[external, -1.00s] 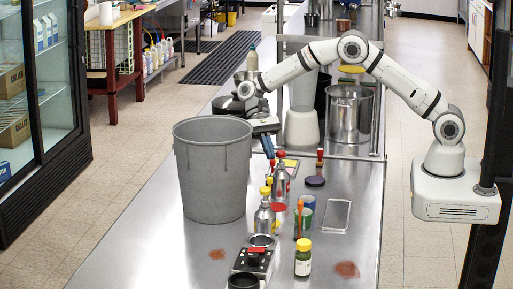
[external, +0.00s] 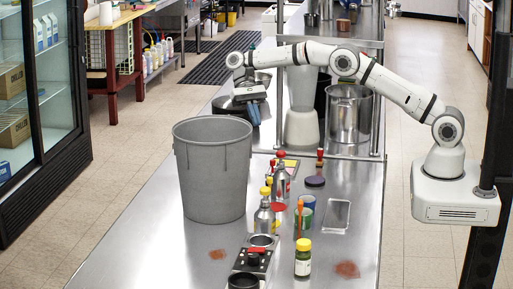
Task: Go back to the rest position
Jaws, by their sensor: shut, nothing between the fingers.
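My gripper (external: 254,112) hangs at the end of my outstretched white arm (external: 345,62), above the far part of the steel counter (external: 345,190). Its blue fingers point down and slightly right, shut with nothing between them. In the picture it is just above and behind the right rim of the grey bin (external: 212,175). It is clear of the bottles on the counter.
Spray bottles (external: 264,218), a yellow-capped jar (external: 303,258), cups (external: 306,215) and a small clear tray (external: 337,214) stand on the counter. A steel pot (external: 350,115) and a white container (external: 301,127) stand behind. The counter's right front is mostly free.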

